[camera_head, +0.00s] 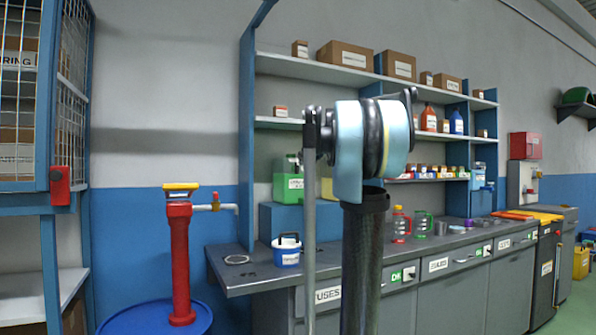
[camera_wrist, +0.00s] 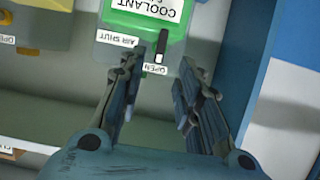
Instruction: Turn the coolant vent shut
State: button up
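The green coolant container (camera_wrist: 148,32) is upside down at the top of the wrist view, with a white COOLANT label. Below it are two tags, AIR SHUT on the left and OPEN nearer the middle. The coolant vent lever (camera_wrist: 161,45), small and black with a pale end, points down at the OPEN tag (camera_wrist: 155,69). My gripper (camera_wrist: 162,60) is open, its left fingertip close to the lever and its right fingertip clear of it. I cannot tell whether it touches. In the head view the green container (camera_head: 288,187) stands left of my arm, which hides my gripper.
A yellow container (camera_wrist: 35,22) with its own OPEN tag is at the wrist view's upper left. A blue shelf upright (camera_wrist: 236,65) stands close to my right finger. In the head view, a grey workbench (camera_head: 240,278) and red hand pump (camera_head: 180,260) are below and left.

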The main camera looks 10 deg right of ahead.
aim_at(298, 166)
jog(key=x, duration=0.9)
grip_shut()
